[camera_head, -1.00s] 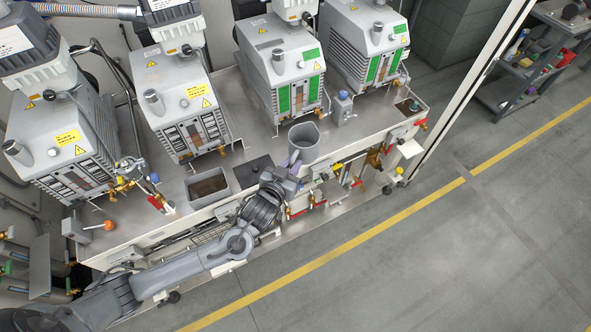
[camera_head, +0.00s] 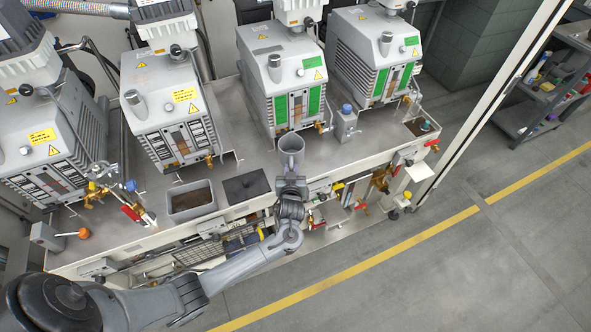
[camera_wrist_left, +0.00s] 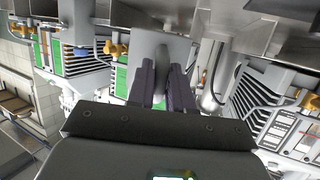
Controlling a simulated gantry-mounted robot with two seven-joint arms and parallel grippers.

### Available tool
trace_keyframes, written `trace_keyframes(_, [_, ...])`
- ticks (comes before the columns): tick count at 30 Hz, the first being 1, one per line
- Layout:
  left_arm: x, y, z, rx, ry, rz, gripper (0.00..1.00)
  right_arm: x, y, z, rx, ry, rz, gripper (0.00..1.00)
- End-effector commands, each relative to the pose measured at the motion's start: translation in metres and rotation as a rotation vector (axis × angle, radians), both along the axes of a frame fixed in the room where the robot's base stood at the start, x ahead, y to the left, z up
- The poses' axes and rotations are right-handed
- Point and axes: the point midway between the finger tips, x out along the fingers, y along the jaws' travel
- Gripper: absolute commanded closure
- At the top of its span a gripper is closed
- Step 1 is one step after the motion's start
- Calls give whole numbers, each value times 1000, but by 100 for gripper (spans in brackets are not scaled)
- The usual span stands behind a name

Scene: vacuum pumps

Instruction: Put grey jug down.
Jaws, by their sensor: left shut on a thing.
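The grey jug (camera_head: 291,148) is in the middle of the head view, in front of the pump with green panels, its open mouth facing up. My left gripper (camera_head: 291,176) comes up from below and is shut on the jug at its near side. In the left wrist view the two dark fingers (camera_wrist_left: 161,82) close around a grey part of the jug (camera_wrist_left: 160,50). Whether the jug's base touches the bench top (camera_head: 240,155) cannot be told. My right gripper is not in view.
A grey bin with brown contents (camera_head: 191,200) and a dark flat plate (camera_head: 246,185) sit left of the jug. A small blue-capped bottle (camera_head: 346,118) stands to its right. Several pumps line the back. Valves and red handles stick out along the front edge.

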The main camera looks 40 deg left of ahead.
Motion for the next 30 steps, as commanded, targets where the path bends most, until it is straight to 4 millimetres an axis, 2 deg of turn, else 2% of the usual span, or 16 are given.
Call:
trace_keyframes(15, [-1,0,2,0,0,1,100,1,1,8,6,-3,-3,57])
trace_keyframes(30, [-1,0,-40,1,-1,1,100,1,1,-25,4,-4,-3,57])
